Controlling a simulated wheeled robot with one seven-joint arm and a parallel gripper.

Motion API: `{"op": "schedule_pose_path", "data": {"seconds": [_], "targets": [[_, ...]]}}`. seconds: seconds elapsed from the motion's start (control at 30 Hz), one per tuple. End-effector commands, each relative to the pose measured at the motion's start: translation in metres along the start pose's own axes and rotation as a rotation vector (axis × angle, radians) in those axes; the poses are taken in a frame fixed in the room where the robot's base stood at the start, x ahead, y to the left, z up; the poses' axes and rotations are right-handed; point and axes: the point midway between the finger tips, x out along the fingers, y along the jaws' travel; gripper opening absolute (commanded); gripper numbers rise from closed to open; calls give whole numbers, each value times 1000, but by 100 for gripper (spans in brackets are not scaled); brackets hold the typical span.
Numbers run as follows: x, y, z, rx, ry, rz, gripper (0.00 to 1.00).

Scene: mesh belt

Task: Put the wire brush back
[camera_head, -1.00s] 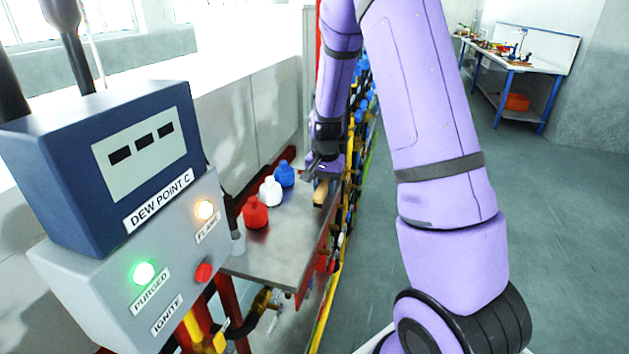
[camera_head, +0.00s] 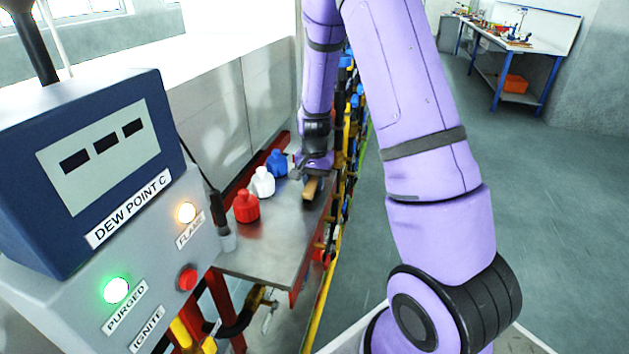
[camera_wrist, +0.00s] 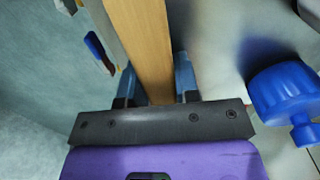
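In the wrist view the wooden handle (camera_wrist: 142,40) runs up between the two fingers of my gripper (camera_wrist: 158,78) and fills the gap. My gripper (camera_head: 312,172) looks shut on the handle. The bristles are not clearly seen. I cannot tell whether the brush touches the shelf.
The metal shelf (camera_head: 268,250) holds a red bottle (camera_head: 246,207), a white bottle (camera_head: 262,182) and a blue bottle (camera_head: 277,163), the blue one (camera_wrist: 285,92) close beside my gripper. A control box (camera_head: 95,170) stands front left. Pipes run along the shelf's right; floor there is clear.

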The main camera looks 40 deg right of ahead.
Motion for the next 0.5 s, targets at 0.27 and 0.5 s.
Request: {"op": "schedule_pose_path", "data": {"seconds": [0.27, 0.5], "targets": [[0, 0, 0, 0, 0, 0, 55], [-7, 0, 0, -1, 2, -1, 55]]}}
